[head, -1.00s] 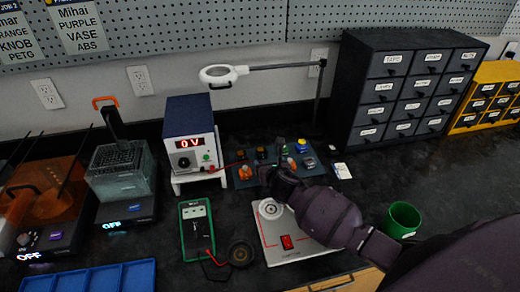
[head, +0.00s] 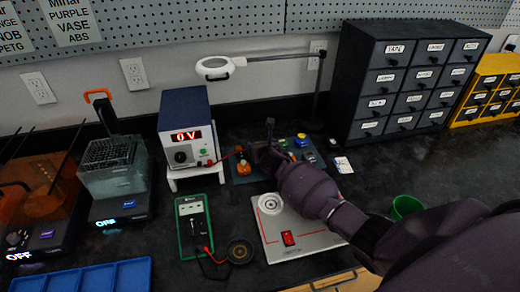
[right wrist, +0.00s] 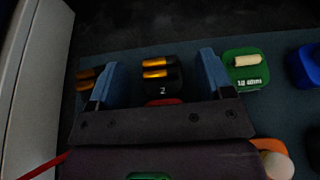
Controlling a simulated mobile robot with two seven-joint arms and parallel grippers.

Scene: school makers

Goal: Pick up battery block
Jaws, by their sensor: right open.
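A black battery block (right wrist: 162,82) with two orange-and-black cells and the number 2 sits on the dark blue board in the right wrist view. My right gripper (right wrist: 160,66) is open, with one blue finger on each side of this block. A second battery block (right wrist: 90,78) is partly hidden behind the left finger. In the head view my right gripper (head: 268,146) is over the board and hides much of it. My left gripper is in neither view.
A green part marked 10 ohm (right wrist: 243,68) lies close beside the right finger. A blue part (right wrist: 304,66) is farther right. The power supply (head: 188,135) stands left of the board (head: 245,178). A lamp arm (head: 285,66) reaches across behind.

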